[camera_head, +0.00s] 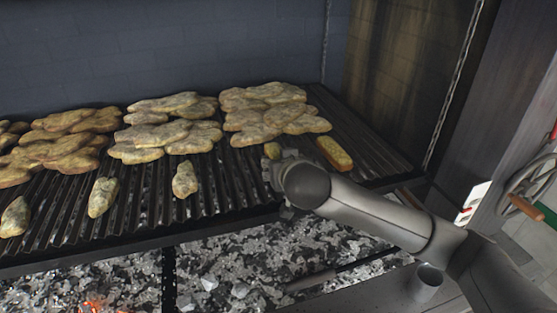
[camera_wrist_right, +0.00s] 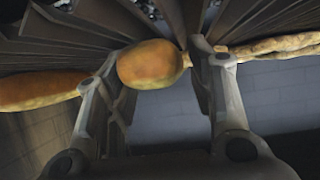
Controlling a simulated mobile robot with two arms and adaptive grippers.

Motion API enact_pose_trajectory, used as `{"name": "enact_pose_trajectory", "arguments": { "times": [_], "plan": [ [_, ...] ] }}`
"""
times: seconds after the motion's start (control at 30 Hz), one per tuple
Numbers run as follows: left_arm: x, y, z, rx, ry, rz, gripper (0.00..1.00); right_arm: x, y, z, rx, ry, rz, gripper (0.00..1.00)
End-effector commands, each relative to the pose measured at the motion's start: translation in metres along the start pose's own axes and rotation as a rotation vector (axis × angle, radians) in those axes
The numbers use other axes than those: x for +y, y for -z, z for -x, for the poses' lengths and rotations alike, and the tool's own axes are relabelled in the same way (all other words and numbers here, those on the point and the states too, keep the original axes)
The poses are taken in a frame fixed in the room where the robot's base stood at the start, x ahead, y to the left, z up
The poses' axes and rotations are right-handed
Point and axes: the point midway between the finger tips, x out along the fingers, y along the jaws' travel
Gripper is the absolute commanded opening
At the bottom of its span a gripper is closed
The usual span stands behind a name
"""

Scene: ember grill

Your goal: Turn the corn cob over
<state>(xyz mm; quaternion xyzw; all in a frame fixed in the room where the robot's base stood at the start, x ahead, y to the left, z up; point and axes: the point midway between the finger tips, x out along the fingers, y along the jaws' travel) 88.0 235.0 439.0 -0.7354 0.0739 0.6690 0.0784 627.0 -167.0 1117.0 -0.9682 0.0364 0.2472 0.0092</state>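A golden, elongated cob-like piece (camera_head: 334,153) lies on the right part of the grill in the head view. A second yellow piece (camera_head: 272,150) shows just past my right gripper (camera_head: 280,172), mostly hidden by it. I cannot tell for sure which of the two is the corn cob. In the right wrist view a rounded golden piece (camera_wrist_right: 150,64) sits between the spread fingers of my right gripper (camera_wrist_right: 155,70), close to the left finger and with a slight gap at the right one. Another long golden piece (camera_wrist_right: 40,91) lies outside the left finger. My left gripper is out of view.
Heaps of browned flat pieces (camera_head: 265,110) cover the back of the grill (camera_head: 235,185). Several smaller oval pieces (camera_head: 102,197) lie along its front. Grey coals (camera_head: 240,265) with some glowing embers are below. A wall and a chain (camera_head: 455,85) bound the right side.

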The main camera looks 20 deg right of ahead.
Motion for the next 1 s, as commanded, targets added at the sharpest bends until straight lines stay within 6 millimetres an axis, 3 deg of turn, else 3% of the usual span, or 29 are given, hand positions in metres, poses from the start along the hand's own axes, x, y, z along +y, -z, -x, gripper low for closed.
{"name": "enact_pose_trajectory", "arguments": {
  "times": [0.03,0.17,0.37,0.6,0.77,1.0],
  "plan": [
    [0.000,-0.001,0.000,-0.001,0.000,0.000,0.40,0.000,0.000,0.000,0.000,0.000,0.000,0.38],
    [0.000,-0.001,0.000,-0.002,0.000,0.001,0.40,0.000,0.000,0.000,0.000,0.000,0.000,0.22],
    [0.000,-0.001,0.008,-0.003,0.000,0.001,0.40,0.000,0.008,0.004,0.002,0.001,-0.001,0.21],
    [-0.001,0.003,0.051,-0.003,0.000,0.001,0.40,-0.001,0.049,0.027,0.003,0.002,-0.002,0.21],
    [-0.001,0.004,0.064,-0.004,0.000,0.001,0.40,0.000,0.062,0.034,0.002,0.001,-0.001,0.21],
    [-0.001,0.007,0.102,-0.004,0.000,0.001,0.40,-0.001,0.096,0.053,0.001,0.002,-0.002,0.21]
  ]
}}
